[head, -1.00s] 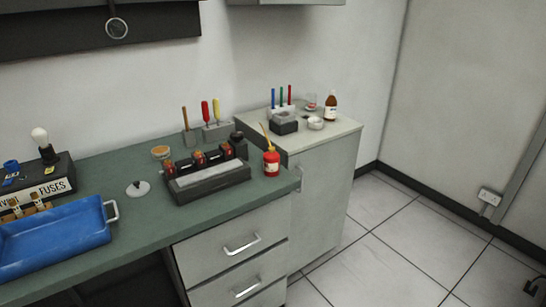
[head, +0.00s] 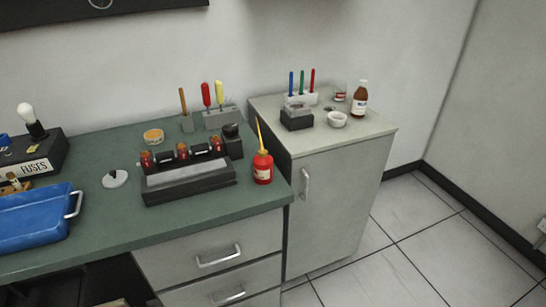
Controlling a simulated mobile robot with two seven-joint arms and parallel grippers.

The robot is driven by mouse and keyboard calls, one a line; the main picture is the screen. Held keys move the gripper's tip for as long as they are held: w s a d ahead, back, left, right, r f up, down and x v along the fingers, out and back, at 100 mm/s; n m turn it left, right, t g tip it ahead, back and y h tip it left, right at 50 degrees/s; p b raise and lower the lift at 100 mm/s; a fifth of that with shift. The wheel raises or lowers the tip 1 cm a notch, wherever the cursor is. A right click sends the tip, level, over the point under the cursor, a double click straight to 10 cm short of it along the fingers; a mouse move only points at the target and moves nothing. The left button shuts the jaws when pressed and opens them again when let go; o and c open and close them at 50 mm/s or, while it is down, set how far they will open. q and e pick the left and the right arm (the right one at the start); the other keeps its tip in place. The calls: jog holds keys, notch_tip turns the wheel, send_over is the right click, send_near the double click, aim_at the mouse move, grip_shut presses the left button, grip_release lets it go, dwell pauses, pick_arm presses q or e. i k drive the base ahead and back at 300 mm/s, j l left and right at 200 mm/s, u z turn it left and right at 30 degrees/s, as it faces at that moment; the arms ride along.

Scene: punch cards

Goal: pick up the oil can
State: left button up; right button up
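A red oil can (head: 263,169) with a pale label and a thin yellow spout stands upright near the right end of the green workbench top (head: 120,219). It is just right of a black device (head: 189,182) with several amber bulbs along it. Nothing covers the can from this view. Neither of my grippers shows in the head view.
A blue tray (head: 76,205) and a fuses box (head: 36,160) are at the left. A screwdriver block (head: 222,117) stands behind the device. A lower cabinet (head: 340,190) at the right bears a brown bottle (head: 360,100), white bowl (head: 337,119) and pens. Floor (head: 440,250) at right is clear.

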aim_at(262, 162)
jog(key=i+l+u, duration=0.1)
jog(key=l, duration=0.25)
jog(key=i+l, duration=0.25)
jog(key=i+l+u, duration=0.15)
jog(key=l, duration=0.25)
